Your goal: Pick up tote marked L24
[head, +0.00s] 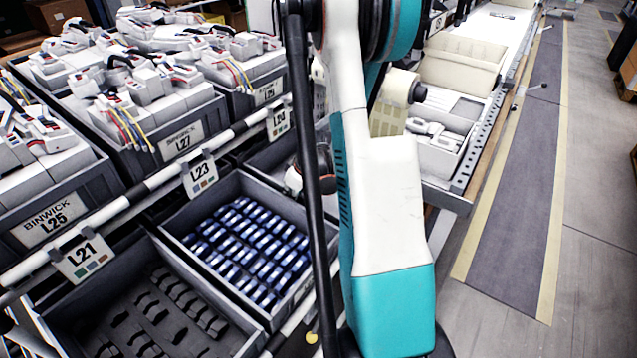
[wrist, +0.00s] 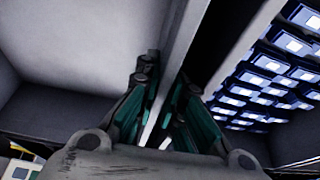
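The L24 label (head: 278,119) hangs on the rail in the head view, its print small. Below it is a grey tote (head: 267,157), partly hidden behind my arm. In the wrist view, the wall of a tote (wrist: 190,35) runs between the two fingers of my gripper (wrist: 166,75). The fingers lie close against both sides of this wall and look shut on it. The visible inside of that tote is bare and grey, left of the fingers. In the head view my gripper is mostly hidden behind my arm.
The L23 tote (head: 240,240), full of blue parts, stands beside it with a dark gap between them. The L21 tote (head: 150,310) holds dark parts. Loaded Binwick totes (head: 180,140) fill the level above the rail. The floor aisle (head: 510,200) at right is clear.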

